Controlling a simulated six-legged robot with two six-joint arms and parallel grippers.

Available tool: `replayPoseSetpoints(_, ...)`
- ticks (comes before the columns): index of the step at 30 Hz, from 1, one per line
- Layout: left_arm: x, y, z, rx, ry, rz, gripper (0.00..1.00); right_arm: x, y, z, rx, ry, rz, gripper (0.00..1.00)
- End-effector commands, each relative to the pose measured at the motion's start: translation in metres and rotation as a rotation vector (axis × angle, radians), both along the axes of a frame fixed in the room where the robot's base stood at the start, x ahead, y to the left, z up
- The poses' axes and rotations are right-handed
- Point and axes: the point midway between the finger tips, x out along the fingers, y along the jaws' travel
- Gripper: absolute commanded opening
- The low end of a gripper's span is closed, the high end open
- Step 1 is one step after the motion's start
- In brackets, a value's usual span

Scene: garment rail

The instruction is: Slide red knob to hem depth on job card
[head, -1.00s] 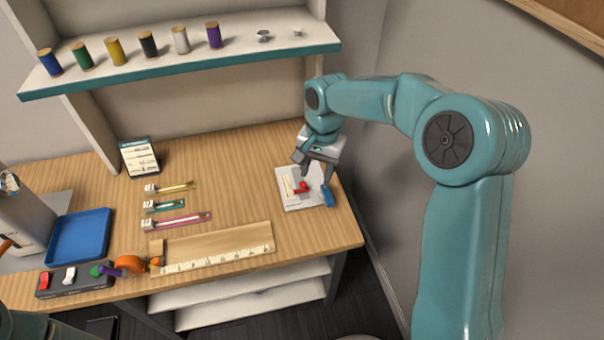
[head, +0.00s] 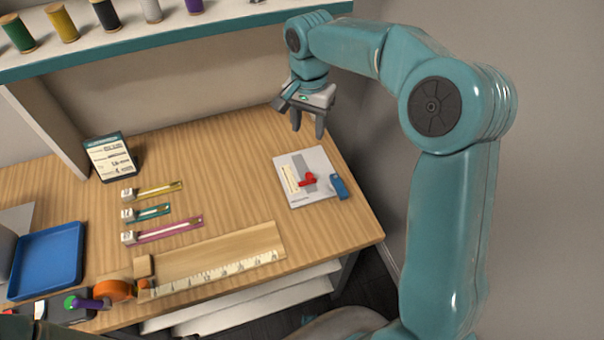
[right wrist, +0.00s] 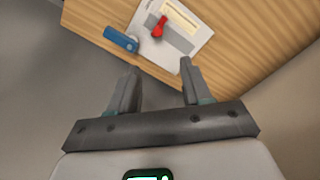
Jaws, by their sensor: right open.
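The red knob (head: 307,180) sits on a grey slide strip on a white plate (head: 322,162) at the right of the table, beside a pale scale. In the right wrist view the knob (right wrist: 159,27) shows beyond the fingertips, with the plate (right wrist: 196,38) around it. The job card (head: 111,158) stands upright in a dark holder at the back left of the table; its small writing is hard to read. My right gripper (head: 310,122) is open and empty, raised above and behind the plate, apart from the knob. My left gripper is not visible.
A blue block (head: 339,187) lies at the plate's right edge. Yellow, teal and pink gauges (head: 163,229), a wooden ruler board (head: 215,262) and a blue tray (head: 48,260) lie to the left. A shelf with spools (head: 150,45) hangs above.

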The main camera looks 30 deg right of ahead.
Motion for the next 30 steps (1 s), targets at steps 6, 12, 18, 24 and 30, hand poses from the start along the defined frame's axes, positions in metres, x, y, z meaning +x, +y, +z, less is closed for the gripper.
replayPoseSetpoints(6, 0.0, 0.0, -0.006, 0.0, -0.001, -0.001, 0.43, -0.007, -0.002, -0.025, -0.001, 0.003, 0.0, 0.48)
replayPoseSetpoints(12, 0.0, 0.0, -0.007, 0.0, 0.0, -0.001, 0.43, -0.01, -0.001, -0.072, 0.0, 0.005, -0.001, 0.48)
replayPoseSetpoints(18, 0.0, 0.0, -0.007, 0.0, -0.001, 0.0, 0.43, -0.011, 0.0, -0.119, 0.002, 0.005, 0.0, 0.48)
replayPoseSetpoints(24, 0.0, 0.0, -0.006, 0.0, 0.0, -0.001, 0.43, -0.008, 0.0, -0.153, 0.001, 0.002, 0.0, 0.48)
replayPoseSetpoints(30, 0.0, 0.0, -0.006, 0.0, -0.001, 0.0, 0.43, -0.006, 0.001, -0.167, 0.0, 0.0, 0.0, 0.48)
